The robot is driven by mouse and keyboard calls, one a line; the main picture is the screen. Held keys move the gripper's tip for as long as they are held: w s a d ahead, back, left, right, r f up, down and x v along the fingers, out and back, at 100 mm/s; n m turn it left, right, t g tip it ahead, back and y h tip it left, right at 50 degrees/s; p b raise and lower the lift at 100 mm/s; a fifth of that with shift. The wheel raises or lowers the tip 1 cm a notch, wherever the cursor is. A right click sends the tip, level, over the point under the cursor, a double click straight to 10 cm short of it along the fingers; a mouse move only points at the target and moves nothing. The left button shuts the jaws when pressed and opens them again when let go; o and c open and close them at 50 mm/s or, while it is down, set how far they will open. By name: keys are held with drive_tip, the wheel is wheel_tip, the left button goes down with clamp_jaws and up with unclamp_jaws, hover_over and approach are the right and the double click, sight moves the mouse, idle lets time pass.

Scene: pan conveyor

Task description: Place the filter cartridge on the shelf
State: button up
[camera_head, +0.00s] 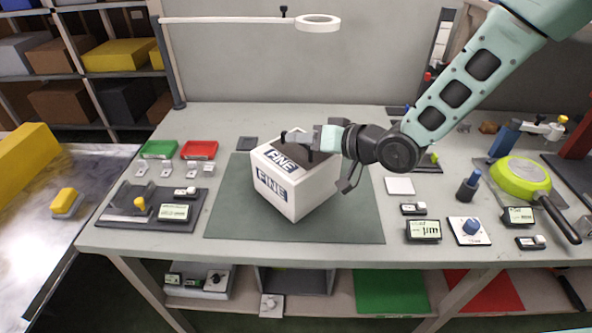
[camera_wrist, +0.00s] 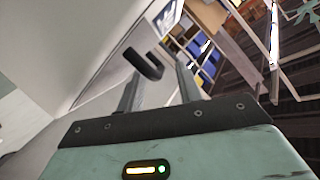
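A white box labelled "FINE" (camera_head: 318,190), the only thing I see that could be the filter cartridge, sits turned cornerwise on the dark green mat (camera_head: 350,225). A dark patch covers part of its top. My gripper (camera_head: 298,146) reaches in from the right, at the box's top, with its fingertips apart. I cannot tell whether they touch the box. A shelf (camera_head: 330,293) runs under the bench, with a green panel (camera_head: 390,292) and a red panel (camera_head: 483,292).
Green (camera_head: 158,149) and red trays (camera_head: 199,150) stand left of the mat. Displays and a knob block (camera_head: 469,230) stand on the right, with a lime round device (camera_head: 520,178). A lamp (camera_head: 317,23) hangs above. A storage rack (camera_head: 85,70) stands back left.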

drive_tip(key=shift+x, duration=1.45)
clamp_jaws()
drive_tip(key=shift+r, duration=0.1)
